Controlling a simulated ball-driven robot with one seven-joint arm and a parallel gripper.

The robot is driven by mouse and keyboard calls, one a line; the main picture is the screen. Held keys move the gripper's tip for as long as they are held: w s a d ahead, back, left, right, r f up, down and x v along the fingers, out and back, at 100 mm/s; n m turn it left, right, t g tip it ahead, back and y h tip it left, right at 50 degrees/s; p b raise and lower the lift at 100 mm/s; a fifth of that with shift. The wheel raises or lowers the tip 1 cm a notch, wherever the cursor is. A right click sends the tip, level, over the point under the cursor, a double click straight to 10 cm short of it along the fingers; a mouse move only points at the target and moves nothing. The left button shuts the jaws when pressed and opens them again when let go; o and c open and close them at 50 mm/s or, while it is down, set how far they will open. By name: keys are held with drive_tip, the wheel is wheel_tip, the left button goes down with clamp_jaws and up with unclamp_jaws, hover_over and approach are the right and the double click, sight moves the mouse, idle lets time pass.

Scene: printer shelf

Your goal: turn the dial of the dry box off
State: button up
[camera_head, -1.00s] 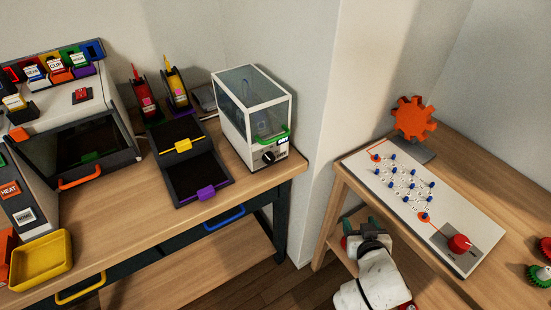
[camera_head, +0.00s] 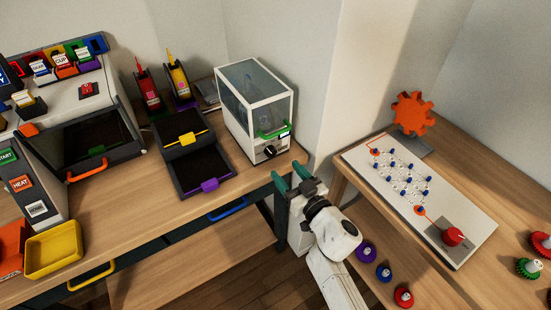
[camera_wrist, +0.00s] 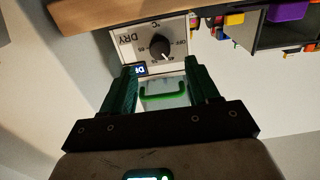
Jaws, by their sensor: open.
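The dry box (camera_head: 256,105) is a white case with clear panels at the back right end of the left bench. Its black dial (camera_head: 269,150) is low on the front, below a green handle (camera_head: 272,131). In the wrist view, the dial (camera_wrist: 160,46) shows upside down, with a white pointer line turned away from the OFF mark. The green handle (camera_wrist: 163,96) appears between the fingers there. My gripper (camera_head: 292,179) is open and empty, in front of and below the dry box, apart from the dial; its green fingers also show in the wrist view (camera_wrist: 163,84).
The bench's right end is close to my gripper. A black two-part tray (camera_head: 195,165) stands left of the dry box. At right, another bench holds a white pegged board (camera_head: 415,195) with a red knob (camera_head: 452,236). Clear bench top lies before the dry box.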

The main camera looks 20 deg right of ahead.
sight(273, 154)
drive_tip(key=b+x, duration=0.1)
drive_tip(key=x, duration=0.5)
drive_tip(key=shift+w+a+b, duration=0.1)
drive_tip(key=shift+w+b, duration=0.2)
drive_tip(key=shift+w, duration=0.1)
drive_tip(key=shift+c, duration=0.2)
drive_tip(key=c, duration=1)
drive_tip(key=n, duration=1.1)
drive_tip(key=shift+n+b, duration=0.35)
drive_tip(key=shift+n, duration=0.05)
